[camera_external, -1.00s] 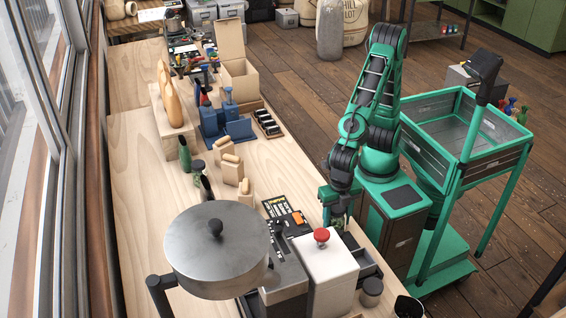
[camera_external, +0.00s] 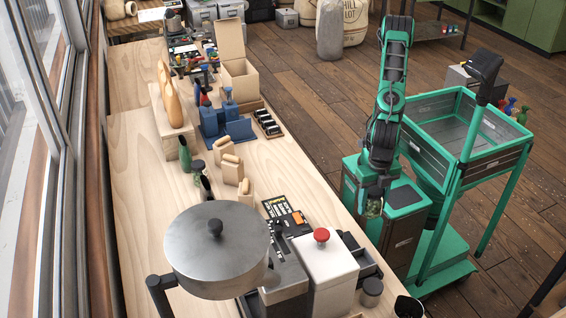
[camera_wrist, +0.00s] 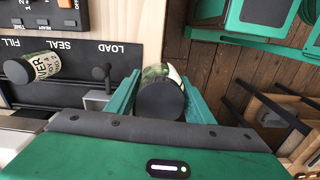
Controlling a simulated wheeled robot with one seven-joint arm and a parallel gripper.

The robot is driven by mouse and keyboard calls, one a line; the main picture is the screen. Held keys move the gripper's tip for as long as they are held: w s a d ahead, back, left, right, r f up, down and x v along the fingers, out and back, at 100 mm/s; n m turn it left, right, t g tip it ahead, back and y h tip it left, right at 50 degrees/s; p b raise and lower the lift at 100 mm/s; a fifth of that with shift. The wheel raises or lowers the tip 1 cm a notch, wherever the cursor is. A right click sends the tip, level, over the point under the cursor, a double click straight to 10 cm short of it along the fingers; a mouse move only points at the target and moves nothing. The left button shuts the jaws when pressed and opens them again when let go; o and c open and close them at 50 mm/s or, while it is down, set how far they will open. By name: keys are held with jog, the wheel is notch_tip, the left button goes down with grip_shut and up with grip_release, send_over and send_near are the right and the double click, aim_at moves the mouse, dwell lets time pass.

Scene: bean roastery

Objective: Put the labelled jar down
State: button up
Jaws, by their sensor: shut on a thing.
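My gripper (camera_wrist: 160,84) is shut on a jar (camera_wrist: 161,100) with a dark round lid and a green and cream label. In the wrist view the jar sits between the two green fingers, lid toward the camera. In the external view my gripper (camera_external: 374,196) holds the jar (camera_external: 374,208) in the air, right of the bench's edge and close to my base. The jar's lower part is hidden in the wrist view. A second labelled jar (camera_wrist: 36,68) is on the dark station at the left, beside the word FILL.
The dark station (camera_wrist: 85,62), marked FILL, SEAL and LOAD, lies left of my gripper, with a small post on it. A white box with a red button (camera_external: 326,270) and a round metal pan (camera_external: 215,255) crowd the bench's near end. Pale bench top (camera_external: 285,175) is clear farther back.

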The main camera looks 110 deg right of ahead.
jog(key=shift+s+a+r, duration=0.5)
jog(key=shift+a, duration=0.05)
jog(key=w+a+r+m+h, duration=0.1)
jog(key=a+r, duration=0.3)
jog(key=a, duration=0.8)
jog(key=w+a+r, duration=0.1)
jog(key=a+r, duration=0.2)
jog(key=a, duration=1)
send_over(372, 284)
jog(key=f, duration=0.6)
jog(key=shift+a+f, duration=0.3)
jog(key=shift+f, duration=2.1)
jog(key=shift+f, duration=0.25)
